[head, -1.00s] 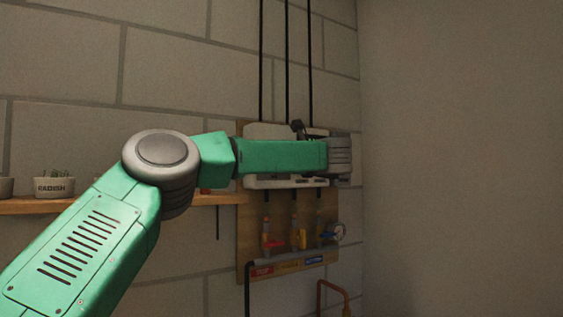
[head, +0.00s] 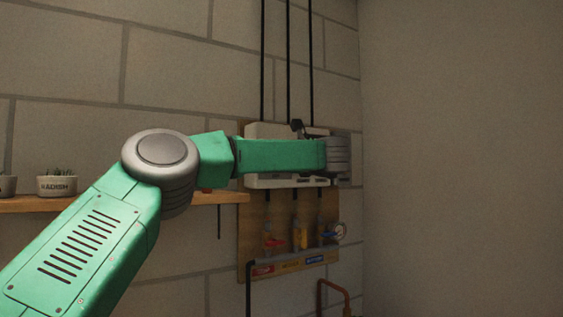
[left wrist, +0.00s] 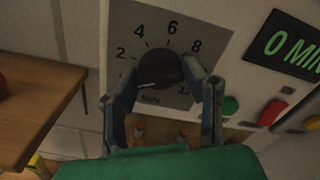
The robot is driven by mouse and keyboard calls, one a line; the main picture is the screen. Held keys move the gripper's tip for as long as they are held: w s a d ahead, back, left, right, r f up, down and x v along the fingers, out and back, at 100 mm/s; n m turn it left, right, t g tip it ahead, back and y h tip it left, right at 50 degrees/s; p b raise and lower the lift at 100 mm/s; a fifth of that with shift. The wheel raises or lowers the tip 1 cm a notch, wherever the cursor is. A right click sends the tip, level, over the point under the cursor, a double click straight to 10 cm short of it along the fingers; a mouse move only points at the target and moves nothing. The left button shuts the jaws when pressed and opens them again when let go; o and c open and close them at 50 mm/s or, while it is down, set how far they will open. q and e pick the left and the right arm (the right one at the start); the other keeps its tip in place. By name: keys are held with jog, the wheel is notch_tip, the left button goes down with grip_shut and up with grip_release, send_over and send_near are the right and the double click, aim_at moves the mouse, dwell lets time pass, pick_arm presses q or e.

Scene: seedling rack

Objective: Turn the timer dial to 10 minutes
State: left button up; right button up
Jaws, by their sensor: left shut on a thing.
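The timer dial (left wrist: 160,70) is a dark round knob on a grey plate marked 2, 4, 6, 8 and MIN in the left wrist view. The 10 mark is partly covered by a finger. The display (left wrist: 290,46) beside it reads 0 MIN. My left gripper (left wrist: 167,82) has its two fingers on either side of the dial, shut on it. In the head view my left arm covers much of the pale timer box (head: 270,135), and the dial is hidden there. My right gripper is not in view.
Green (left wrist: 230,105) and red (left wrist: 272,112) buttons sit right of the dial. A wooden shelf (head: 95,203) with a RADISH pot (head: 57,186) is at left.

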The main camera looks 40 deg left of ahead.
pick_arm(q)
jog(key=n+p, duration=1.7)
jog(key=n, duration=1.5)
jog(key=shift+n, duration=0.4)
dwell(0.3)
dwell(0.5)
jog(key=o, duration=1.2)
jog(key=shift+w, duration=0.1)
jog(key=shift+c, duration=0.2)
jog(key=shift+w+a+f, duration=0.1)
jog(key=shift+a, duration=0.1)
